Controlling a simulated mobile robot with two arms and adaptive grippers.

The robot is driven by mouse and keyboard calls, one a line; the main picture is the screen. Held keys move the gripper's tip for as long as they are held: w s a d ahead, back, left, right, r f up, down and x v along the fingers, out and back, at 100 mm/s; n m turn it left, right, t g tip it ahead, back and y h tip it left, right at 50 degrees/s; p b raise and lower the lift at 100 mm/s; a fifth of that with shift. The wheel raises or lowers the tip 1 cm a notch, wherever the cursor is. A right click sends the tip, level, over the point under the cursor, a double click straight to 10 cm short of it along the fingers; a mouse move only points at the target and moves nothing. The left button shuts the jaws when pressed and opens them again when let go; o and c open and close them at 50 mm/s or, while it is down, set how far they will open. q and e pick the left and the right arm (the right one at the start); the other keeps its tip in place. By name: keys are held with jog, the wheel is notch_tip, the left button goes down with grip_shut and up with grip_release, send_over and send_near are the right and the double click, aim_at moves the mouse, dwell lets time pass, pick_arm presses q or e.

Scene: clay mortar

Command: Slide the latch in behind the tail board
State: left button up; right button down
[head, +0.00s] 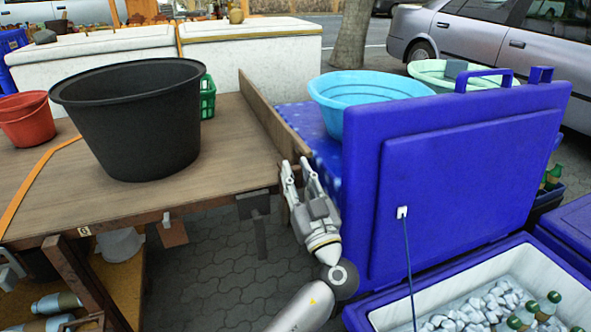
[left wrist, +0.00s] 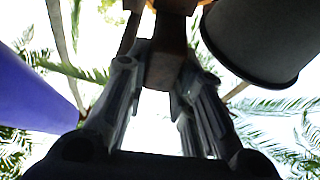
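The tail board (head: 262,112) is a brown plank on edge along the right end of the wooden table top. My left gripper (head: 299,172) is at its near end, beside the blue cooler lid, with its fingers pointing up. In the left wrist view a brown wooden block (left wrist: 166,62) lies between the fingers of my left gripper (left wrist: 158,75). I cannot tell whether they press on it or whether it is the latch. A grey bracket (head: 257,205) hangs at the table's near right corner. My right gripper is out of view.
A black tub (head: 135,125) stands on the table (head: 225,160); it also shows in the left wrist view (left wrist: 262,40). The upright blue lid (head: 460,170) is close on the right. An open ice cooler (head: 385,318) with bottles stands below it. Paving shows under the table corner.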

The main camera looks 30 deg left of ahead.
pick_arm(q)
jog(key=shift+w+a+r, duration=0.2)
jog(key=shift+w+a, duration=0.1)
jog(key=shift+a, duration=0.05)
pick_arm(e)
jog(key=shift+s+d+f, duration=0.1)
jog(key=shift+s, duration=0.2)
pick_arm(q)
grip_shut()
